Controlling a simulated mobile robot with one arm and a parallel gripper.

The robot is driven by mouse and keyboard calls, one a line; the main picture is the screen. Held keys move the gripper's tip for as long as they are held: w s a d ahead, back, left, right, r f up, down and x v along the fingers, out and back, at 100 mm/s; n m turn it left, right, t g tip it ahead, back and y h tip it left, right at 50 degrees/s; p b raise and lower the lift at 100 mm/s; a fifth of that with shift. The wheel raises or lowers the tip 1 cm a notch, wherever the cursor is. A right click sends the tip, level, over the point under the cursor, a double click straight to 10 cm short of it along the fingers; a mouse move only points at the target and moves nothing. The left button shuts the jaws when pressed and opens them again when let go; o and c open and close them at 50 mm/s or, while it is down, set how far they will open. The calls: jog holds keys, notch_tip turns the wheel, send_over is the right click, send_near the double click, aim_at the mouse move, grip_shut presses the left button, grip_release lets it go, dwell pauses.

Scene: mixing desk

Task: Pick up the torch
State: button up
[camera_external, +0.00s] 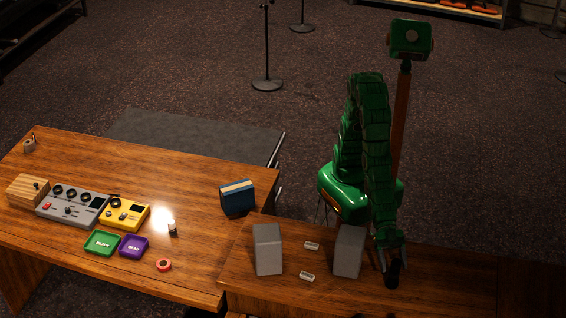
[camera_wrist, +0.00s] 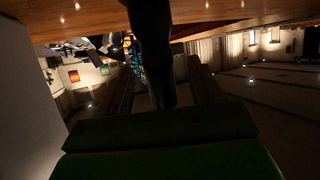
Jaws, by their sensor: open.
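The torch (camera_external: 391,275) appears to be the black cylinder standing upright on the right-hand wooden desk, to the right of a grey block. My gripper (camera_external: 390,246) is right at its upper part, coming from behind. In the wrist view, the dark torch (camera_wrist: 154,45) runs down from the desk surface at the top of the picture. It lies between the two dark fingers of my gripper (camera_wrist: 165,82), which are apart. I cannot tell whether either finger touches it. The dim light hides its details.
Two grey blocks (camera_external: 268,249) (camera_external: 349,251) stand left of the torch, with two small pale pieces (camera_external: 311,246) (camera_external: 307,277) between them. The left desk holds a grey mixer (camera_external: 73,206), a yellow device (camera_external: 124,213), trays (camera_external: 102,243) and a blue box (camera_external: 237,197). The desk right of the torch is clear.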

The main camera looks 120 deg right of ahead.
aim_at(397, 270)
jog(key=shift+x, duration=2.6)
jog(key=shift+w, duration=0.1)
jog(key=c, duration=1.2)
jog(key=shift+r, duration=0.5)
notch_tip(397, 270, up, 2)
jog(key=shift+r, duration=0.15)
jog(key=shift+s+a+r+v, duration=0.15)
jog(key=shift+a+r+v, duration=0.3)
jog(key=shift+v, duration=2.35)
jog(key=shift+s+a+r+v, duration=0.15)
jog(key=shift+r+v, duration=0.45)
jog(key=shift+v, duration=2.15)
jog(key=shift+s+a+r+v, duration=0.15)
jog(key=shift+a+r+v, duration=0.3)
jog(key=shift+v, duration=2.35)
